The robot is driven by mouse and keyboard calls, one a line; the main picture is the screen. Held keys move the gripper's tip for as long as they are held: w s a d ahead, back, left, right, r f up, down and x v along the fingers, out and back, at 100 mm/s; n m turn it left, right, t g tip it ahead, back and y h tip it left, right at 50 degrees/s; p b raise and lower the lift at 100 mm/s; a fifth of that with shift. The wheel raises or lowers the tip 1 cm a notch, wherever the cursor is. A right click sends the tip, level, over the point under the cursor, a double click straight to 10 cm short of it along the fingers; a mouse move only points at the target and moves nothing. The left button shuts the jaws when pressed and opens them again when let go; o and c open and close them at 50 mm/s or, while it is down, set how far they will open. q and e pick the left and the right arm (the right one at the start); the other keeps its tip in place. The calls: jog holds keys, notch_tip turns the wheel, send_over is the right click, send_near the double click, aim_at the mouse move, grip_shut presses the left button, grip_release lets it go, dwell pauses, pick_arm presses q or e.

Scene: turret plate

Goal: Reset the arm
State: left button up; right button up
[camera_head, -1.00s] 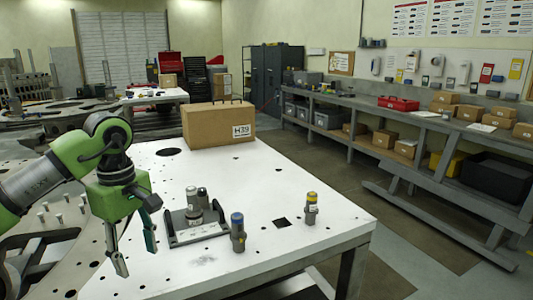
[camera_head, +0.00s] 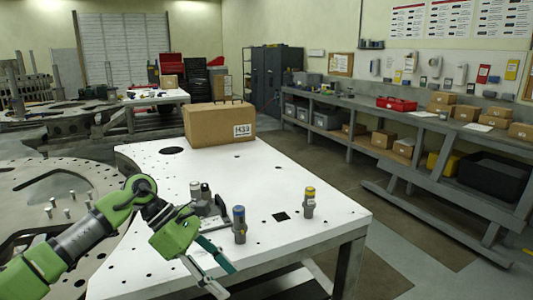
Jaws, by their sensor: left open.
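My left arm comes in from the lower left, and its green left gripper (camera_head: 223,274) is over the near left part of the white table (camera_head: 270,190). Its fingers are apart with nothing between them. A blue-topped grey cylinder (camera_head: 239,226) stands upright just beyond the fingers. A yellow-topped grey cylinder (camera_head: 309,203) stands upright farther right. A dark fixture (camera_head: 213,224) with grey cylinders (camera_head: 200,192) lies behind the gripper, partly hidden by it. My right gripper does not show.
A cardboard box (camera_head: 215,127) stands at the table's back. A large round metal plate (camera_head: 60,190) with pegs lies to the left. A grey workbench (camera_head: 400,130) with boxes runs along the right wall. The table's right part is mostly clear.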

pick_arm(q)
jog(key=w+d+f+n+t+h, duration=0.3)
jog(key=w+d+f+n+h, duration=0.25)
jog(key=d+n+h, duration=0.35)
jog(key=w+a+f+n+t+y, duration=0.1)
jog(key=w+a+f+n+t, duration=0.25)
jog(key=f+n+t, duration=0.55)
jog(key=s+a+f+n+t+y, duration=0.1)
jog(key=s+a+f+n+y, duration=0.2)
jog(key=f+n, duration=0.5)
jog(key=s+a+f+n+y, duration=0.1)
jog(key=a+f+n+y, duration=0.4)
jog(key=f, duration=0.5)
jog(key=s+a+f+n+t+y, duration=0.1)
jog(key=s+a+f+n+y, duration=0.2)
jog(key=f+n, duration=0.55)
jog(key=s+a+f+n+g+y, duration=0.2)
jog(key=s+a+f+n+g, duration=0.15)
jog(key=s+f, duration=0.75)
jog(key=s+a+f+n+g+y, duration=0.2)
jog(key=s+a+f+n, duration=0.2)
jog(key=s+f, duration=0.7)
jog(key=s+f+n+g, duration=0.2)
jog(key=s+g, duration=0.1)
jog(key=s, duration=1.1)
jog(key=s+f+n+g+y, duration=0.1)
jog(key=s+f+n+g, duration=0.2)
jog(key=s, duration=1.1)
jog(key=shift+a+n, duration=0.3)
jog(key=shift+a, duration=0.05)
